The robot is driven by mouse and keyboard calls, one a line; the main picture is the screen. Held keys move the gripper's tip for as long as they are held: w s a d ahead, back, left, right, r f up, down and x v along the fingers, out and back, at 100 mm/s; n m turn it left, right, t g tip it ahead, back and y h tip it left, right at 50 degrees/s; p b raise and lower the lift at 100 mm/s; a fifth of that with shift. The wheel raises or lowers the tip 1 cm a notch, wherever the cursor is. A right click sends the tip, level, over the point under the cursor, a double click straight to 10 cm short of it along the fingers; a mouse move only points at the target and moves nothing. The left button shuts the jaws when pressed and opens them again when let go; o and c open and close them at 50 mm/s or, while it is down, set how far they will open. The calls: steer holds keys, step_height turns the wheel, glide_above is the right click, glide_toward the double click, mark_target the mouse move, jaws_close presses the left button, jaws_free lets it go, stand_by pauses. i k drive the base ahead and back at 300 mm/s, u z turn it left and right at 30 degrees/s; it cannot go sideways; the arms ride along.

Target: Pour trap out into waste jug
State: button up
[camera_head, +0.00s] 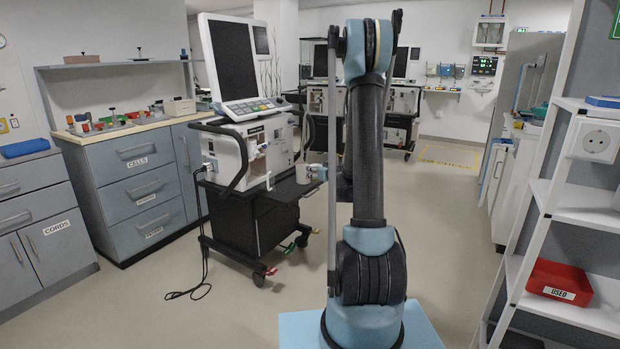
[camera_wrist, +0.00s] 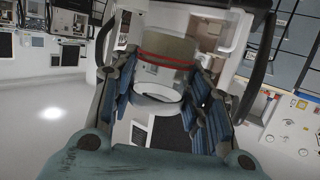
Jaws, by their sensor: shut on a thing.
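In the wrist view, my gripper (camera_wrist: 165,76) is shut on a clear cup-like trap with a red band (camera_wrist: 166,48), its blue-padded fingers on either side. Whether the trap holds liquid cannot be told. My arm mostly hides the gripper there.
The ventilator (camera_head: 251,150) stands on a dark wheeled cart (camera_head: 250,221), with a cable (camera_head: 203,275) on the floor. Grey drawers (camera_head: 147,190) stand left. A shelf rack (camera_head: 565,250) with a red bin (camera_head: 558,282) stands right. Floor between is free.

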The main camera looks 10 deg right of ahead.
mark_target(301, 178)
steer(key=i, duration=0.9)
steer(key=u, duration=0.1)
